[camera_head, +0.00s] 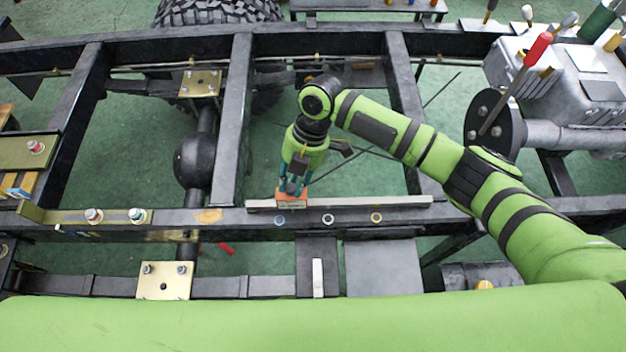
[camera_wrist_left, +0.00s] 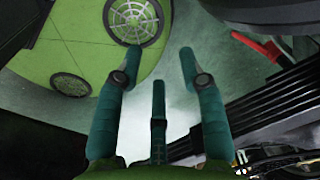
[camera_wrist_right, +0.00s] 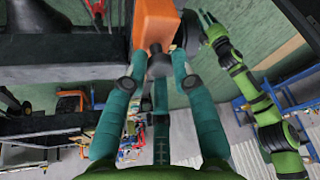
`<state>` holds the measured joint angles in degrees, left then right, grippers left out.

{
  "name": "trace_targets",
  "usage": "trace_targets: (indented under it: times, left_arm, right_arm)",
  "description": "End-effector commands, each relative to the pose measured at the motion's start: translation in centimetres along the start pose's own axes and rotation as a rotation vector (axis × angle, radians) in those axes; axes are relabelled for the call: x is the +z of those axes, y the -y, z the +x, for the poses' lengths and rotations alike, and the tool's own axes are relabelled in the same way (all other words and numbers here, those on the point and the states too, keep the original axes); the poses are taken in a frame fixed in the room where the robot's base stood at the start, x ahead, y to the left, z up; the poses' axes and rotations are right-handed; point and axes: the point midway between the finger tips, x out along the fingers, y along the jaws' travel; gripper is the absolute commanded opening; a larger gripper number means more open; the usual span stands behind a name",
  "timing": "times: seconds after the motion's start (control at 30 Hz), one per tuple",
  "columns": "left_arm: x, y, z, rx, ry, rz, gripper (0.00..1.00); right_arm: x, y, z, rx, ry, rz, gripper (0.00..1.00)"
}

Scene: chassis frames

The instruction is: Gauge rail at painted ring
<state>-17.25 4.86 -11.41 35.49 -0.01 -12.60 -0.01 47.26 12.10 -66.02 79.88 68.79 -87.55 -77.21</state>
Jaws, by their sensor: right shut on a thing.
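My right gripper (camera_head: 293,188) points down over the near frame rail (camera_head: 350,218). It is shut on an orange gauge block (camera_head: 291,203), which stands at the rail's top edge near the left end of a grey strip (camera_head: 400,201). In the right wrist view, the fingers (camera_wrist_right: 158,72) close around the dark stem of the orange block (camera_wrist_right: 154,25). The rail's near side carries a blue ring (camera_head: 279,221), a white ring (camera_head: 328,219) and a yellow ring (camera_head: 376,217). The block is above the blue ring. My left gripper (camera_wrist_left: 160,57) is open and empty in the left wrist view.
A cross member (camera_head: 235,120) stands left of my right gripper. A gearbox with a red-handled lever (camera_head: 538,48) is at the upper right. Bolted brass plates (camera_head: 165,280) and a bolted bracket (camera_head: 115,215) lie to the left. The frame bay is open to the floor.

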Motion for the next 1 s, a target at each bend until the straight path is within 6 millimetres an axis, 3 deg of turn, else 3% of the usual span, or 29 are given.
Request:
trace_targets:
  times: [0.03,0.2,0.43,0.57,0.6,0.63,1.0]
  left_arm:
    - [0.4,0.5,0.9,-0.007,0.005,0.001,0.40]
    - [0.7,1.5,1.6,-0.019,0.009,0.003,0.40]
    - [0.0,-1.3,1.6,0.016,0.000,-0.004,0.40]
    - [-0.3,-1.7,1.6,0.021,-0.006,-0.002,0.40]
    - [-0.3,-1.6,1.6,0.019,-0.006,-0.001,0.40]
    - [-0.3,-1.4,1.6,0.017,-0.006,-0.001,0.40]
    - [0.0,-0.1,1.6,0.000,-0.002,-0.003,0.40]
  right_arm:
    - [-1.1,-1.0,0.8,-0.001,-0.006,-0.010,0.00]
    - [-2.5,-2.6,1.2,-0.007,-0.001,-0.004,0.00]
    - [-2.9,-2.9,1.2,-0.007,-0.001,-0.001,0.00]
    - [-2.9,-2.9,1.2,-0.007,-0.001,-0.002,0.00]
    - [-2.9,-2.9,1.2,-0.007,-0.001,-0.002,0.42]
    - [-2.9,-2.9,1.2,-0.007,-0.001,-0.002,0.50]
    - [-2.8,-2.9,0.9,-0.005,0.000,-0.002,0.50]
